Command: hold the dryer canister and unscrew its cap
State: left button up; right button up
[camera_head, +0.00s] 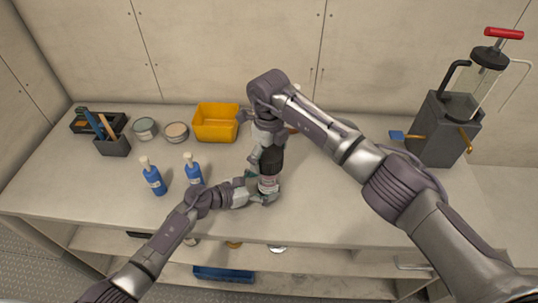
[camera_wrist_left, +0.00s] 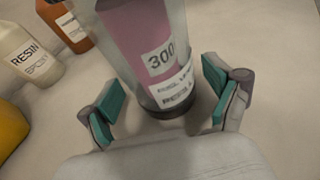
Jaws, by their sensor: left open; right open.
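The dryer canister (camera_head: 268,182) stands upright on the bench, partly hidden by my grippers, with its black cap (camera_head: 271,161) on top. In the left wrist view the canister (camera_wrist_left: 135,35) is clear-walled with pink contents and a label reading 300. My left gripper (camera_head: 263,193) is low at the canister; in its wrist view the open teal-padded fingers (camera_wrist_left: 162,82) lie on either side of the canister's lower part, with gaps visible. My right gripper (camera_head: 262,150) is open, pointing down at the cap from above. Whether it touches the cap is hard to tell.
A yellow bin (camera_head: 215,124), two tins (camera_head: 144,128) and a dark tool holder (camera_head: 113,145) stand at the back left. Two blue bottles (camera_head: 153,178) stand left of the canister. A grey pump unit (camera_head: 443,128) is at the right. The front right bench is clear.

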pick_arm(q)
jog(key=shift+d, duration=0.1)
jog(key=c, duration=1)
pick_arm(e)
jog(key=c, duration=1.2)
pick_arm(q)
jog(key=o, duration=0.4)
jog(key=shift+c, duration=0.2)
jog(key=c, duration=1)
